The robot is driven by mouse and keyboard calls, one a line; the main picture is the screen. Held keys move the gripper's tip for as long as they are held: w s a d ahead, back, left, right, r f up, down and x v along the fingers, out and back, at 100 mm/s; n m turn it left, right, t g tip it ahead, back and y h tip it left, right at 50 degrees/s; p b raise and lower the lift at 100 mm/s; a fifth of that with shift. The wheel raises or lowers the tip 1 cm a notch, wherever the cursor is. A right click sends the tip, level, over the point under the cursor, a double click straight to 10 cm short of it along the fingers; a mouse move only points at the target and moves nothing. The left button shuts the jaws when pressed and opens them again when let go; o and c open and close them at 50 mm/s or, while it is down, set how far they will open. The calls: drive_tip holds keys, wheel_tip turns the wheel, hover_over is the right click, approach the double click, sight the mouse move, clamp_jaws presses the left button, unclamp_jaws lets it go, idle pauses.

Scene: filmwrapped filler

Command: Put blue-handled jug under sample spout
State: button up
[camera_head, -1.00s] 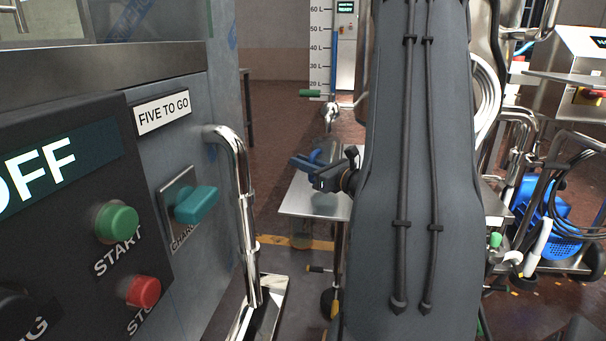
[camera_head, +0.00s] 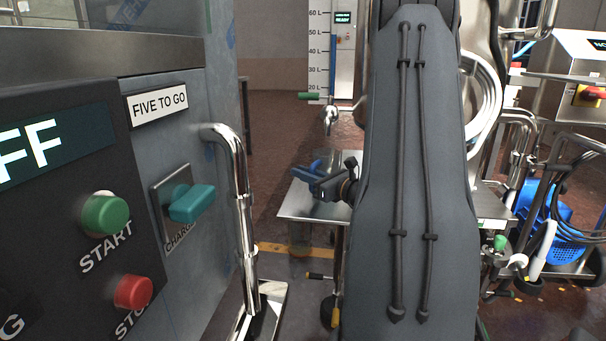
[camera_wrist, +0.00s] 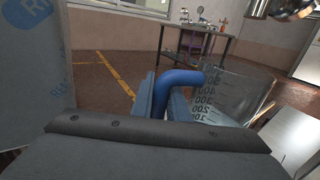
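The blue-handled jug is clear with dark volume marks; its body (camera_wrist: 234,95) fills the right of the wrist view. Its blue handle (camera_wrist: 182,78) lies between my two fingers, and my gripper (camera_wrist: 168,100) is shut on it. In the head view my gripper (camera_head: 316,178) is over the steel shelf (camera_head: 298,207), and the jug's body is faint. The sample spout (camera_head: 329,120), a steel tap with a green lever, is above the gripper and jug. I cannot tell whether the jug's base touches the shelf. A blurred metal part, perhaps the spout, shows top right in the wrist view.
A control panel with green START (camera_head: 105,215) and red STOP (camera_head: 133,291) buttons stands close on the left. A bent steel rail (camera_head: 240,200) is between it and the shelf. Hoses and a blue basket (camera_head: 560,225) are at right.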

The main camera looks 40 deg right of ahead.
drive_tip(key=o, duration=0.4)
drive_tip(key=shift+o, duration=0.2)
drive_tip(key=shift+s+r, duration=0.2)
drive_tip(key=s+p, duration=0.1)
drive_tip(key=s, duration=0.3)
drive_tip(key=s+d+p, duration=0.1)
drive_tip(key=s, duration=0.2)
drive_tip(key=s+p, duration=0.2)
drive_tip(key=s, duration=0.2)
drive_tip(key=shift+s+d, duration=0.2)
drive_tip(key=shift+s, duration=0.1)
